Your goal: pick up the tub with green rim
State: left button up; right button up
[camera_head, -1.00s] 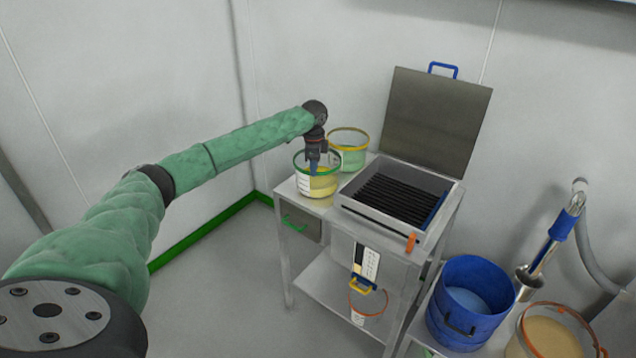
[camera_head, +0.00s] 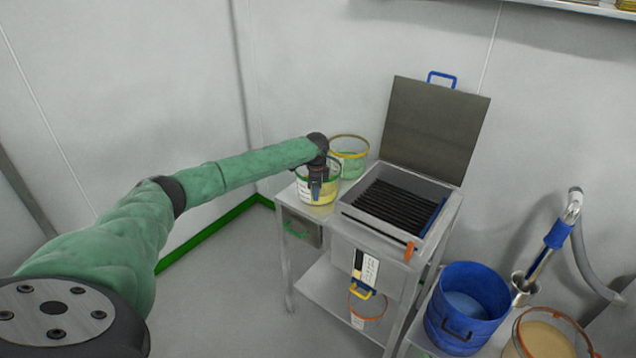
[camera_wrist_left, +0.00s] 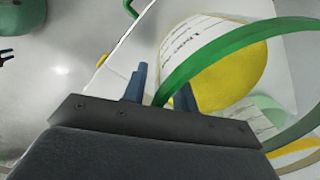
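The tub with green rim (camera_head: 326,196) stands on the left end of the steel table, with yellow contents and a white label. My left gripper (camera_head: 316,197) points down at its near side and hides part of it. In the left wrist view the left gripper (camera_wrist_left: 161,88) has its two blue-grey fingers apart, with the green rim (camera_wrist_left: 215,52) running down into the gap between them. I cannot tell whether either finger touches the rim. The right gripper is not in view.
A yellow-rimmed tub (camera_head: 349,155) stands close behind. To the right is a steel box with dark bars (camera_head: 393,203) and a raised lid (camera_head: 434,130). A blue pot (camera_head: 467,305) and an orange-rimmed tub (camera_head: 545,338) stand at lower right. The floor left of the table is clear.

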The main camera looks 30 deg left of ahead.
pick_arm(q)
jog(key=shift+f, duration=0.2)
jog(key=shift+c, duration=0.2)
grip_shut()
dwell(1.2)
